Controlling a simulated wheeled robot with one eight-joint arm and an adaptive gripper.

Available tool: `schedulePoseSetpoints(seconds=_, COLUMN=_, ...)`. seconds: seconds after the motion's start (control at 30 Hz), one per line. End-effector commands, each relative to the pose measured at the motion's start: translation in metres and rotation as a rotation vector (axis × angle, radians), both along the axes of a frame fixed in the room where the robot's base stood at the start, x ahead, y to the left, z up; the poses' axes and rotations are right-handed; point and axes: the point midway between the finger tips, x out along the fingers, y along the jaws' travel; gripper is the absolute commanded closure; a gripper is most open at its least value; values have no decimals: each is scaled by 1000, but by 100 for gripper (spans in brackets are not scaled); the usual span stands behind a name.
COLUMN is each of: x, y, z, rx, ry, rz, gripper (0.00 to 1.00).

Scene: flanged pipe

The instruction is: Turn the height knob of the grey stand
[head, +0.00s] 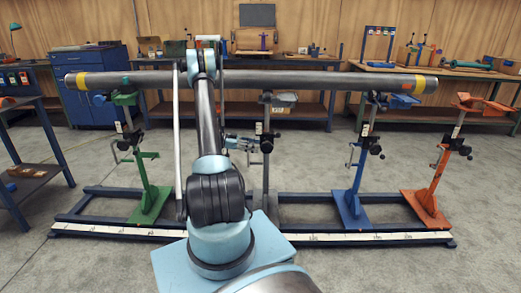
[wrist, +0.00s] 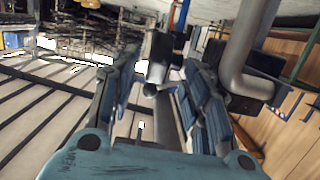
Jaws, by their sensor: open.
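The grey stand (head: 266,180) stands upright near the middle of the floor rail, under the long pipe (head: 320,82). Dark knob-like parts (head: 267,146) show on its post in the head view. My gripper (head: 245,144) is just left of that post, at about the same height. In the wrist view my gripper (wrist: 160,100) has its two fingers apart, with a grey and black part (wrist: 158,68) showing between or beyond them. A thick bent grey rod (wrist: 240,55) passes close by the right finger. I cannot tell whether either finger touches anything.
A green stand (head: 150,195) is to the left; a blue stand (head: 355,195) and an orange stand (head: 430,195) are to the right. The pipe spans above my gripper. Workbenches line the back wall. The carpet in front of the rail is clear at right.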

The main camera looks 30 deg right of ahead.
Motion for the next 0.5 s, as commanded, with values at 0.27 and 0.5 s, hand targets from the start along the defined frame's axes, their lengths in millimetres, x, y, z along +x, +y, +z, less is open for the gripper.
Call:
schedulePoseSetpoints(seconds=0.27, x=26, y=41, z=8, rx=0, ry=0, rz=2, gripper=57)
schedulePoseSetpoints(seconds=0.5, x=34, y=55, z=11, rx=0, ry=0, rz=1, gripper=57)
